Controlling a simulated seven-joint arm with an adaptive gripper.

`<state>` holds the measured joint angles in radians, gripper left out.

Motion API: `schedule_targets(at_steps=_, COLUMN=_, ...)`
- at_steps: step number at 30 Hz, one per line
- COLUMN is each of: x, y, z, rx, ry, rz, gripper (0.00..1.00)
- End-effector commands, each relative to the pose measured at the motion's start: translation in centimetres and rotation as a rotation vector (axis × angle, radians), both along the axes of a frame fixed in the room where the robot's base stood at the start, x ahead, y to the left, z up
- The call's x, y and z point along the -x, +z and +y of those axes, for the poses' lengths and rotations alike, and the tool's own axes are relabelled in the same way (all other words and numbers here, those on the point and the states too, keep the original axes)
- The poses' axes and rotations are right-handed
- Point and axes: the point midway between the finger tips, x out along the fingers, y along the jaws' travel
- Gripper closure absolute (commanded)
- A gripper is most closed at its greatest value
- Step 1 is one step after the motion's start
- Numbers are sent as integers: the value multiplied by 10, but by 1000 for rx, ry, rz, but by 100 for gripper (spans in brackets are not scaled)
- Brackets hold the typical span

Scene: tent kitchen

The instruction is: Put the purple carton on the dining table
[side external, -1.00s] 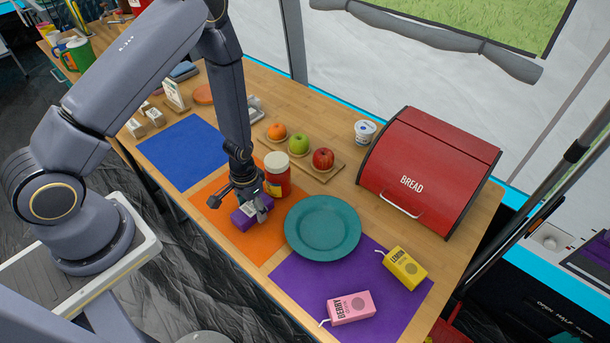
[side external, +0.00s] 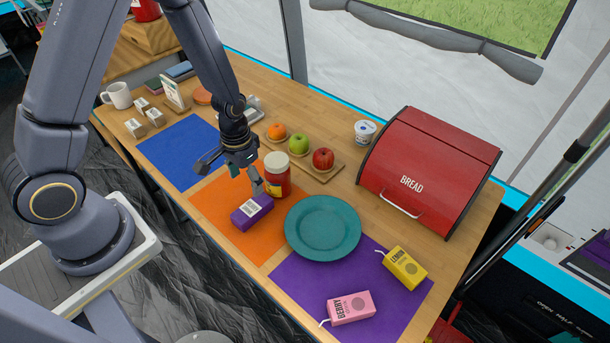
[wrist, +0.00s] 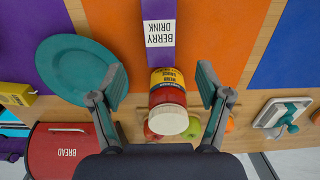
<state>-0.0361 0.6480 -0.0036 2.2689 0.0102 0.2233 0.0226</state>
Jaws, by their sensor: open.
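The purple carton (side external: 252,211) lies on the orange placemat (side external: 222,199) on the dining table (side external: 355,236). In the wrist view the carton (wrist: 159,50), with a white "BERRY DRINK" label, shows at the top, ahead of my fingertips. My gripper (side external: 230,172) is open and empty, raised above and behind the carton and apart from it. In the wrist view my gripper's fingers (wrist: 162,88) are spread wide, with the red jar with a white lid (wrist: 168,108) seen between them, below.
A teal plate (side external: 322,227) stands right of the carton. A jar (side external: 277,175) stands close behind it. Pink (side external: 351,308) and yellow (side external: 405,268) cartons lie on the purple placemat. A red bread box (side external: 428,172) stands at the right. The blue placemat (side external: 180,151) is mostly clear.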

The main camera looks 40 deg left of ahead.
Motion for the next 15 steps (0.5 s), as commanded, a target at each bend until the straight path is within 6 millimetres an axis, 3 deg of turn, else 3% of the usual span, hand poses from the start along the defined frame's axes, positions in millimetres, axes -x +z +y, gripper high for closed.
schedule_targets(at_steps=5, x=-2, y=23, z=0, rx=-1, ry=0, rz=-17, gripper=24)
schedule_targets(at_steps=7, x=-6, y=45, z=-1, rx=-2, ry=0, rz=-46, gripper=24)
schedule_targets(at_steps=11, x=-8, y=109, z=-2, rx=-5, ry=-1, rz=-133, gripper=24)
schedule_targets(at_steps=15, x=10, y=184, z=-5, rx=-6, ry=-1, rz=-240, gripper=24)
